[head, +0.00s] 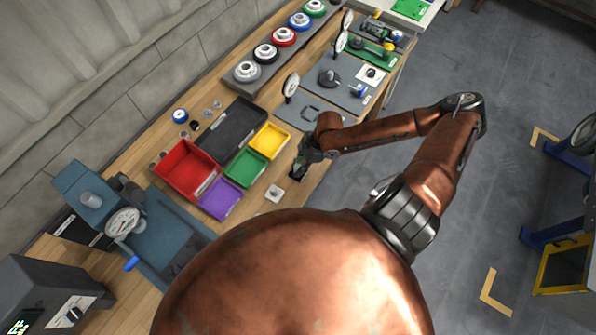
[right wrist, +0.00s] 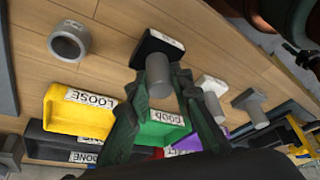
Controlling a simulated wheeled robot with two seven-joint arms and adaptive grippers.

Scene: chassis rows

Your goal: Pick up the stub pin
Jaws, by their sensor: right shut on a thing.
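The stub pin (right wrist: 158,76) is a short grey cylinder. In the right wrist view it stands between the fingers of my right gripper (right wrist: 171,97), which are shut on it. Behind it is a dark square block (right wrist: 153,45) with a white label; I cannot tell whether the pin still touches this block. In the head view my right gripper (head: 304,158) is over the wooden bench, right of the yellow bin, and hides the pin. My left gripper is not in view.
Yellow (head: 269,140), green (head: 245,166), purple (head: 220,198) and red (head: 172,168) bins lie close to the gripper. A pale block (right wrist: 210,84) and a grey block (right wrist: 245,97), each with a cylinder, stand beside it. A grey ring (right wrist: 68,42) lies apart.

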